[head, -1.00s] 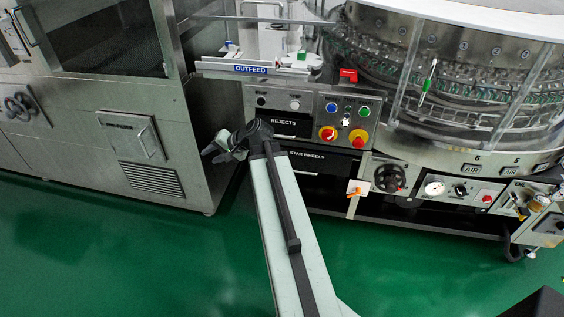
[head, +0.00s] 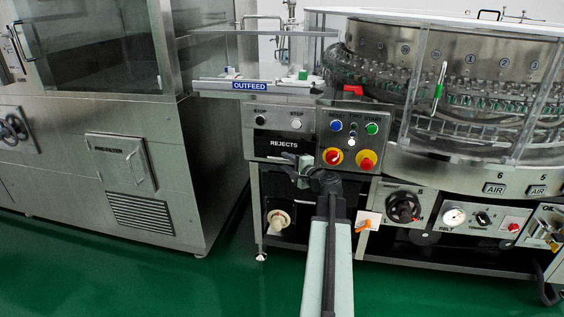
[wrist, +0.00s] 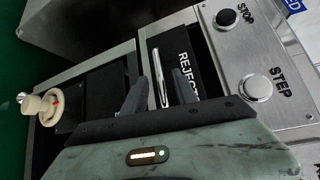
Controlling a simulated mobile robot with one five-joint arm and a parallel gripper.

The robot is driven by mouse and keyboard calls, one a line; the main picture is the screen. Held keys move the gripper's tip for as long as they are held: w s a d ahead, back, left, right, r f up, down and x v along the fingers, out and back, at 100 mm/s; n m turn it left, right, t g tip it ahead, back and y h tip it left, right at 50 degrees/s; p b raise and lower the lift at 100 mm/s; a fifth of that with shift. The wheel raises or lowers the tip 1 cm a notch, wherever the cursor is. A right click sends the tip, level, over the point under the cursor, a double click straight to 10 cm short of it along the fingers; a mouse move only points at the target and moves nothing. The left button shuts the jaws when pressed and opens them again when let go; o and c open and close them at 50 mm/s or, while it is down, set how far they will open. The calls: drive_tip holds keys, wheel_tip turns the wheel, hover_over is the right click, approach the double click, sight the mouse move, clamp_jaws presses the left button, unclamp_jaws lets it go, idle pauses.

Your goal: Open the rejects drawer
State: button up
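The rejects drawer (head: 284,143) has a black front lettered REJECTS, under the stop and step buttons; it looks shut. In the wrist view its black front (wrist: 183,60) shows at an angle, with a slim silver handle (wrist: 160,78) on it. My gripper (wrist: 160,76) is open, with one dark finger on each side of the handle; I cannot tell whether either finger touches it. In the head view my gripper (head: 298,166) is at the lower edge of the drawer front and hides the handle.
A control panel (head: 350,140) with red and yellow knobs stands just right of the drawer. A cream knob (head: 278,219) is below; it also shows in the wrist view (wrist: 43,107). A steel cabinet (head: 130,170) stands left, with green floor between.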

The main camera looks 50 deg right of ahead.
sight(281, 159)
drive_tip(key=x, duration=0.4)
clamp_jaws()
idle(0.6)
idle(0.6)
